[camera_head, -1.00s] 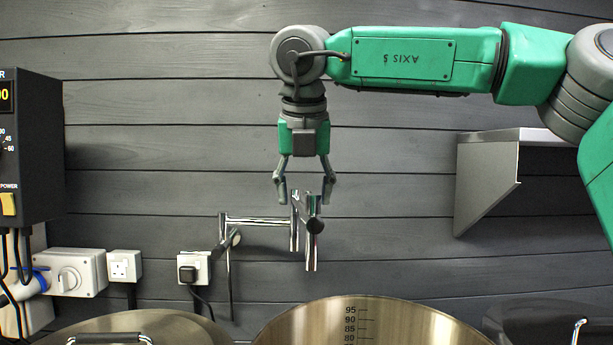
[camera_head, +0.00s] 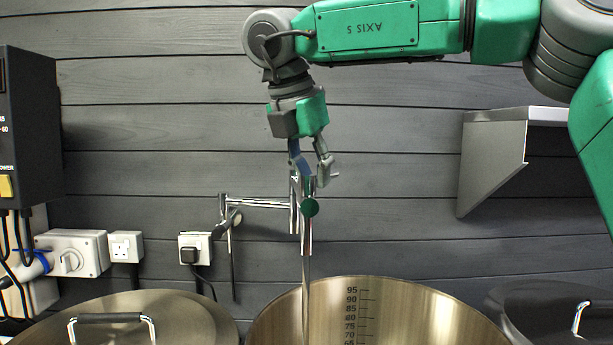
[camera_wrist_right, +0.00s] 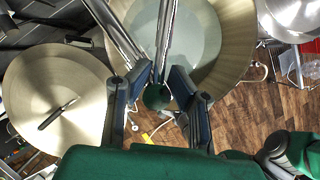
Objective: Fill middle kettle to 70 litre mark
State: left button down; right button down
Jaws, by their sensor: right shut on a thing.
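The middle kettle (camera_head: 430,318) stands open below the tap, with scale marks from 95 down to about 65 showing on its inner wall. The chrome swing-arm tap (camera_head: 255,203) reaches out from the wall, its spout over the kettle. A thin stream of water (camera_head: 306,290) falls from the spout into the kettle. In the right wrist view the green knob (camera_wrist_right: 157,97) lies between the fingers, and the kettle (camera_wrist_right: 238,40) has a pale round surface inside. The water level against the scale is hidden.
A lidded kettle (camera_head: 185,318) stands at left and a dark lid (camera_head: 560,305) at right. A control box (camera_head: 30,125), switch (camera_head: 72,254) and sockets are on the left wall. A metal shelf (camera_head: 490,165) juts out at right.

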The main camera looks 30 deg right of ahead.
aim_at(333, 173)
jog(key=shift+s+d+r+m, duration=0.2)
jog(key=shift+d+m, duration=0.15)
jog(key=shift+m, duration=0.25)
jog(key=shift+s+d+f, duration=0.1)
jog(key=shift+s+d, duration=0.1)
jog(key=shift+d, duration=0.4)
jog(key=shift+s+d+f, duration=0.1)
jog(key=shift+s+d, duration=0.05)
jog(key=shift+d, duration=0.4)
jog(key=shift+w+a+n, duration=0.25)
jog(key=shift+a+n, duration=0.25)
jog(key=shift+a, duration=0.05)
jog(key=shift+w+a+n, duration=0.25)
jog(key=shift+a+n, duration=0.25)
jog(key=shift+s+d, duration=0.15)
jog(key=shift+d, duration=0.4)
jog(key=shift+a, duration=0.25)
jog(key=shift+d+r, duration=0.1)
jog(key=shift+d, duration=0.05)
dwell(2.1)
dwell(1.1)
